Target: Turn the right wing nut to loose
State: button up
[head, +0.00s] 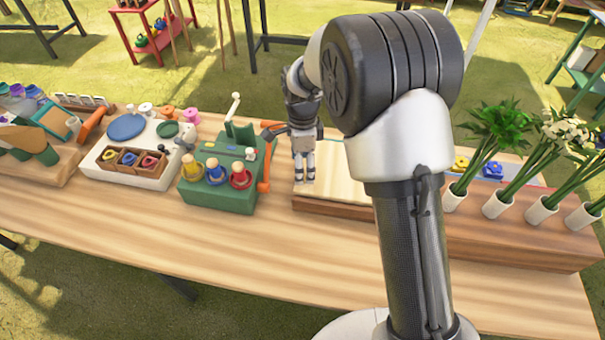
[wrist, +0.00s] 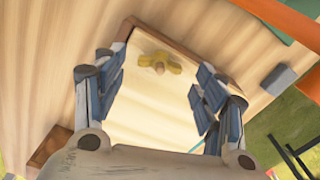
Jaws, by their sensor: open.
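A yellow wing nut (wrist: 160,66) with rounded wings lies near the far end of a pale board (wrist: 150,110) in the wrist view. Only this one wing nut shows there, and I cannot tell from that view whether it is the right one. My gripper (wrist: 158,82) is open and empty, with its fingers apart on either side of the wing nut's line. In the head view my gripper (head: 305,178) points down over the left part of the pale board (head: 342,190). My arm hides the board's right part, and no wing nut is clear there.
A green block with coloured knobs (head: 222,200) stands left of the board, with an orange handle (head: 265,165) between them. A white panel (head: 140,175) is farther left. White flower cups (head: 496,204) stand at right. The table front (head: 240,260) is clear.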

jog(key=shift+f+b, duration=0.3)
jog(key=shift+f, duration=1.1)
jog(key=shift+c, duration=0.2)
grip_shut()
